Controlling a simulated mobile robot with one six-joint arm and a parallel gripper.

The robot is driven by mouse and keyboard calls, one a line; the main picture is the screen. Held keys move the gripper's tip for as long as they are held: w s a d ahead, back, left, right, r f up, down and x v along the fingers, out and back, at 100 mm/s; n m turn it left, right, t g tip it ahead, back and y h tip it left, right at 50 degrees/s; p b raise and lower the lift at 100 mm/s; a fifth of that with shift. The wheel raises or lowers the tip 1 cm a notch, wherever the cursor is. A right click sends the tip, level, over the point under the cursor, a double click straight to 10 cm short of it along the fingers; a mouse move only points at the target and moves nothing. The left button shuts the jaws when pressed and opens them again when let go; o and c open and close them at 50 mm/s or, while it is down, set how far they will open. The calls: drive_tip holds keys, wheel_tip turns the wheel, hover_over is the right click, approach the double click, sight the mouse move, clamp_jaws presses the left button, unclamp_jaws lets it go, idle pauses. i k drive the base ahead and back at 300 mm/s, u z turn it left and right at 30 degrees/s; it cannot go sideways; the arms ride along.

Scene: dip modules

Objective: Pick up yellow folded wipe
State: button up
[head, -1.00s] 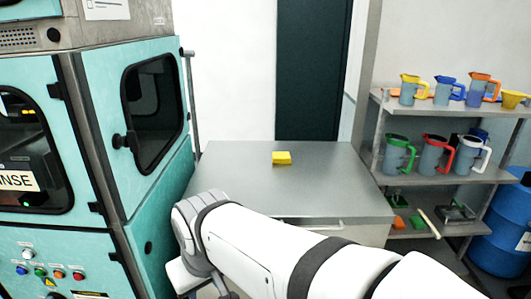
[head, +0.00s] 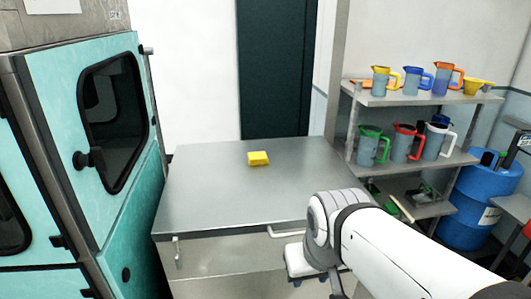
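The yellow folded wipe (head: 258,158) lies on the grey metal table (head: 205,197), a little right of its middle and toward the back. Nothing touches it. My white arm enters from the lower right, and its wrist end is in front of the table's front right part. My gripper's fingers are not visible; only the arm and wrist housing show, so the wipe is apart from my arm.
A teal machine (head: 105,130) with a dark window stands close along the table's left side. A metal shelf (head: 420,160) with several jugs stands at the right. A blue barrel (head: 477,205) is beyond it. The tabletop around the wipe is clear.

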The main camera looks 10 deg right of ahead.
sight(257, 158)
drive_tip(key=u, duration=0.05)
drive_tip(key=i, duration=1)
drive_tip(key=z, duration=0.05)
